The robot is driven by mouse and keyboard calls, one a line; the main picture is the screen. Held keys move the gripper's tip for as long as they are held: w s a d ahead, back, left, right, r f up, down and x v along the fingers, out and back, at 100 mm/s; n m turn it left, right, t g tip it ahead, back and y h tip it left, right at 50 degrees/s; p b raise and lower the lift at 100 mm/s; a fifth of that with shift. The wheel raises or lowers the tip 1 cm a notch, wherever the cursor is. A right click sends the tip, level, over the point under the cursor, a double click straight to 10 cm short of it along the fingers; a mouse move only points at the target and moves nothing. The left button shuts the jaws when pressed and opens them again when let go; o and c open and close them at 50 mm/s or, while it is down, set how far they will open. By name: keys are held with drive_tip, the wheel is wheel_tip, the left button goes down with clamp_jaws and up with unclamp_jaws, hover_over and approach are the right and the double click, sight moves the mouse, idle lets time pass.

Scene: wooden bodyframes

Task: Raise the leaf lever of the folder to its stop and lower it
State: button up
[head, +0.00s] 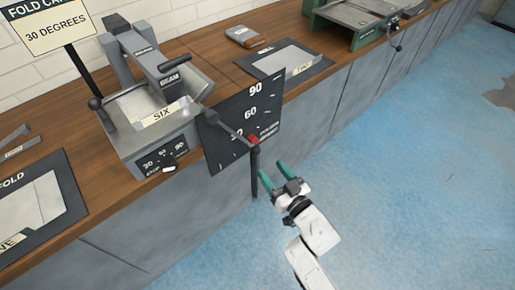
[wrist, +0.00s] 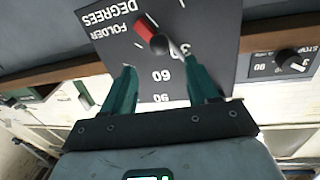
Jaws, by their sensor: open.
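The folder (head: 150,115) is a grey machine on the wooden bench, with a clamp beam across it and a sheet marked SIX. Its leaf lever (head: 228,126) is a grey rod slanting down over the black degree plate (head: 215,145), marked 90, 60 and a lower, partly covered number. A red part (head: 253,139) is at the rod's lower end. My gripper (head: 273,172) has green fingers spread open, beside the lever's end and apart from it. In the wrist view the red part (wrist: 146,28) and a dark rounded end (wrist: 160,44) appear beyond the fingertips, between them; the picture is inverted.
A dark upright bar (head: 256,172) hangs below the lever's end, close to my gripper. A stop dial (head: 168,162) is on the folder's front. A sign (head: 46,25) reads 30 DEGREES. A green machine (head: 352,22) stands farther along the bench. The blue floor is clear at right.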

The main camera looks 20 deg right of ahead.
sight(259, 153)
drive_tip(key=w, duration=0.3)
drive_tip(key=w+a+b, duration=0.1)
drive_tip(key=w, duration=0.2)
drive_tip(key=w+b, duration=0.1)
drive_tip(key=w, duration=0.3)
drive_tip(key=shift+a, duration=0.2)
clamp_jaws()
idle(0.3)
